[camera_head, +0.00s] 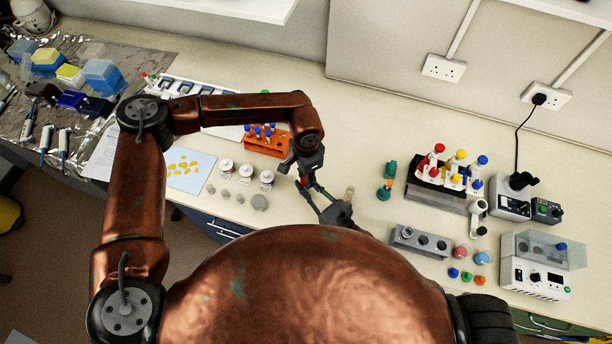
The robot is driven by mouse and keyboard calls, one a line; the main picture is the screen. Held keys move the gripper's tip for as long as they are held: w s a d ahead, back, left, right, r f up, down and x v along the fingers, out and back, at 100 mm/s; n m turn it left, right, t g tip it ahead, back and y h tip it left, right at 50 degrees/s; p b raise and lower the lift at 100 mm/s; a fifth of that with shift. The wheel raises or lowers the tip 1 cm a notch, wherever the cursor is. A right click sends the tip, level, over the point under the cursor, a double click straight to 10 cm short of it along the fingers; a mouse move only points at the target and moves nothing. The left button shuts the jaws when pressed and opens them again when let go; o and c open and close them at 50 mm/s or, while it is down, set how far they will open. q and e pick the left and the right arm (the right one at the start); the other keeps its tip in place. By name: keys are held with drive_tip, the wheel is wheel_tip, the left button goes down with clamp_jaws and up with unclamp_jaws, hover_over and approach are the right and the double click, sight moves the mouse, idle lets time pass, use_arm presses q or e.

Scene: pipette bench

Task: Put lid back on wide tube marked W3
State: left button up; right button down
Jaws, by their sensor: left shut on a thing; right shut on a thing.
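My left gripper (306,182) hangs from the arm over the bench's front middle. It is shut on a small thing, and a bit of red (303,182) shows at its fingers. My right gripper (338,211) shows just above my body, close to the left one. The rest of the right arm is hidden by my body. No W3 mark is readable, so I cannot tell whether this tube is W3.
An orange rack (266,146) with blue-topped tubes stands behind the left gripper. White-topped pots (226,166) and grey pieces sit left. A grey block (420,242) with holes and several coloured caps (467,275) lie right. A bottle stand (437,194) and machines (536,277) are further right.

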use_arm(q)
drive_tip(key=o, duration=0.7)
drive_tip(key=shift+c, duration=0.2)
drive_tip(key=shift+r, duration=0.1)
drive_tip(key=shift+r, duration=2.15)
drive_tip(key=shift+c, duration=0.6)
